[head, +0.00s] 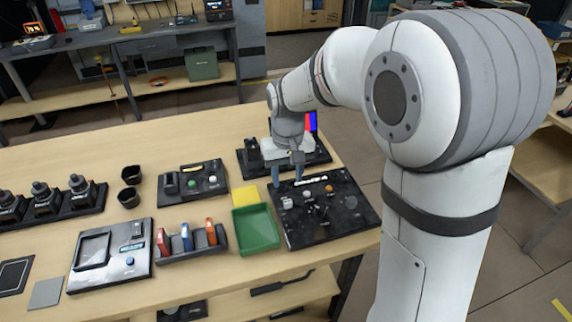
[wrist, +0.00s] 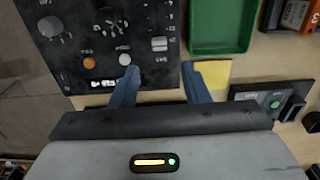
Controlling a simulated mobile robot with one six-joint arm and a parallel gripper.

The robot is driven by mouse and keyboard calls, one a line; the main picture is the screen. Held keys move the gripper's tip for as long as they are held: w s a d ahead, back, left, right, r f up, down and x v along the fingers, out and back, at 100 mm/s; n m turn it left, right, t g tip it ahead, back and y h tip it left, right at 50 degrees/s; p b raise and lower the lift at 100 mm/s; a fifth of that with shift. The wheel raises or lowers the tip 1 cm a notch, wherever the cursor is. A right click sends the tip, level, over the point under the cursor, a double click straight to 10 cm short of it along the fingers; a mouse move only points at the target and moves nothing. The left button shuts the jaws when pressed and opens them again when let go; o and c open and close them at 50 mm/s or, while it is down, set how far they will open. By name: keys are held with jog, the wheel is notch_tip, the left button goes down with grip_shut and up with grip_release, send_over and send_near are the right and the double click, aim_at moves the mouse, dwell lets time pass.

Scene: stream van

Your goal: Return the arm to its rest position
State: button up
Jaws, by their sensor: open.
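My arm reaches out over the wooden table in the head view. My gripper (head: 287,172) points down above the back edge of a black control panel with knobs and buttons (head: 335,222). In the wrist view my gripper (wrist: 160,82) shows two blue fingers set well apart, with nothing between them. One finger overlaps the panel (wrist: 75,62) and the other overlaps a yellow pad (wrist: 218,73). Whether the fingertips touch anything below cannot be told.
A green tray (head: 236,231) and the yellow pad (head: 245,193) lie left of the panel. A device with a small screen (head: 312,157) stands behind my gripper. A button box (head: 193,193), two dark cups and a card rack (head: 184,257) stand further left. The table's back-left area is clear.

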jog(key=s+d+r+m+t, duration=0.1)
jog(key=s+d+r, duration=0.1)
jog(key=s+d, duration=0.5)
jog(key=s+d+r+m+t, duration=0.1)
jog(key=s+d+r+m, duration=0.1)
jog(key=s+d, duration=0.4)
jog(key=s+r, duration=0.1)
jog(key=s, duration=0.4)
jog(key=shift+s+d+t, duration=0.15)
jog(key=shift+d+t, duration=0.2)
jog(key=shift+t, duration=0.05)
dwell(2.5)
